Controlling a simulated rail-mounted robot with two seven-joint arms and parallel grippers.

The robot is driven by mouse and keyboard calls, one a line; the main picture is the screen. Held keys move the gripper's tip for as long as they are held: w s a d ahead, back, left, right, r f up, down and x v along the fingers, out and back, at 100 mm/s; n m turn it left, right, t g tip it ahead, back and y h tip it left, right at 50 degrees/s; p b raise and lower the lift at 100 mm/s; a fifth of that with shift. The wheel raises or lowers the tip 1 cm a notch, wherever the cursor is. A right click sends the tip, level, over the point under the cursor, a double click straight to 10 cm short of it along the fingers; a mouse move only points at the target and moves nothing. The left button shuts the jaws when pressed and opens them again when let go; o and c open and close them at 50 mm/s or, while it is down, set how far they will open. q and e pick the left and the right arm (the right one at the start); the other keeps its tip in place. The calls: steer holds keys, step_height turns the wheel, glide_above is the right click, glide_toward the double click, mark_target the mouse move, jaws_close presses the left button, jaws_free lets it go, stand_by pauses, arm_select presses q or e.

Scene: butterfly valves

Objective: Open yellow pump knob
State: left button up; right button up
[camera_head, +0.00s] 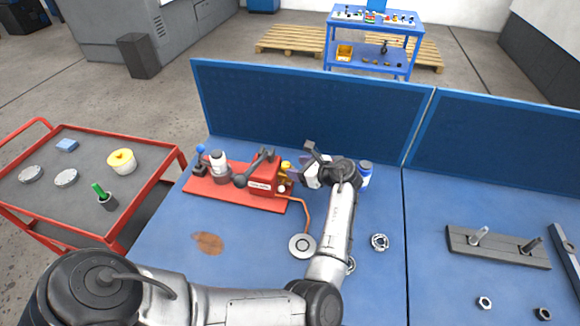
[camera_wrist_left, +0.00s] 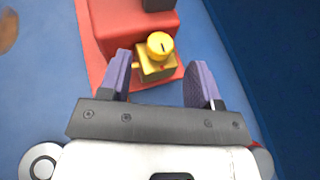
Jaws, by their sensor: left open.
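The yellow pump knob (camera_wrist_left: 160,45) sits on a brass-yellow valve block (camera_wrist_left: 155,67) at the end of the red pump (camera_wrist_left: 133,25). In the head view the yellow knob (camera_head: 286,166) shows small at the right end of the red pump (camera_head: 262,180). My left gripper (camera_wrist_left: 160,78) is open, its two purple-grey fingers apart. The knob and block appear between and just ahead of the fingers in the wrist view, nearer the left finger. Nothing is held. In the head view my left gripper (camera_head: 309,172) is just right of the knob. My right gripper is not seen.
The pump stands on a red base plate (camera_head: 205,187) on the blue table (camera_head: 200,275). An orange hose (camera_head: 303,208) runs to a round disc (camera_head: 302,246). A blue panel (camera_head: 300,110) rises behind. A blue-capped container (camera_head: 365,172) stands right of the gripper.

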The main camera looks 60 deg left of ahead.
mark_target(289, 166)
arm_select(q)
steer(key=shift+x, duration=1.85)
steer(key=c, duration=0.9)
